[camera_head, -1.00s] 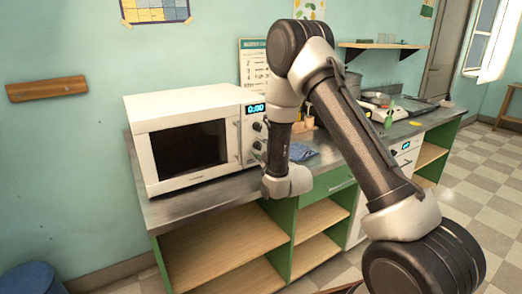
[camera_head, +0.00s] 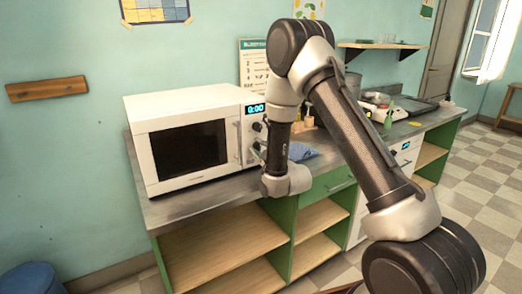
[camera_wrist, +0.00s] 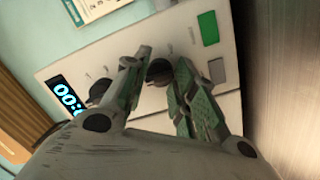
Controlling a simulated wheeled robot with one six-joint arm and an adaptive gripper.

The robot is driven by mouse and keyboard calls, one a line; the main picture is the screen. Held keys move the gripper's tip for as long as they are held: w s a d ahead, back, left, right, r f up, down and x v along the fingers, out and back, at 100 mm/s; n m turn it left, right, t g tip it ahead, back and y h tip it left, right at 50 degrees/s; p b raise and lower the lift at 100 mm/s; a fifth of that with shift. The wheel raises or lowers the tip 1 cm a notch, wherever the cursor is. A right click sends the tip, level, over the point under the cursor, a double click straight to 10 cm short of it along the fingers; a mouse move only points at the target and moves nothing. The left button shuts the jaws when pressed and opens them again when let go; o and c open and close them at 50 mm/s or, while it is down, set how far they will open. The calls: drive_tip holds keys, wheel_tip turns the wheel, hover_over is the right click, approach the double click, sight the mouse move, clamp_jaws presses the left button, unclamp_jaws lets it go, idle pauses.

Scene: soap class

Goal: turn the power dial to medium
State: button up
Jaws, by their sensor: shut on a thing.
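The white microwave (camera_head: 188,138) stands on the counter with its door closed and its display (camera_head: 256,108) reading 0:00. In the wrist view its panel shows two black dials. My gripper (camera_wrist: 163,62) is shut on the dial farther from the display (camera_wrist: 160,72), one finger on each side of it. The other dial (camera_wrist: 100,91) is beside the left finger, nearer the display. In the head view the fingers are mostly hidden by my wrist. The dial markings are too blurred to read, so I cannot tell its setting.
A green button (camera_wrist: 208,28) and a grey button (camera_wrist: 217,70) sit beside the gripped dial. A blue cloth (camera_head: 301,152) lies on the counter right of my wrist. The metal counter (camera_head: 190,207) has green shelving below.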

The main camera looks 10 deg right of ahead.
drive_tip(key=m, duration=0.6)
drive_tip(key=shift+g, duration=0.4)
drive_tip(key=m, duration=0.6)
drive_tip(key=shift+g+y, duration=0.3)
drive_tip(key=shift+y, duration=0.1)
drive_tip(key=o, duration=1)
drive_tip(key=shift+s, duration=0.1)
drive_tip(key=v, duration=0.7)
drive_tip(key=shift+s, duration=0.2)
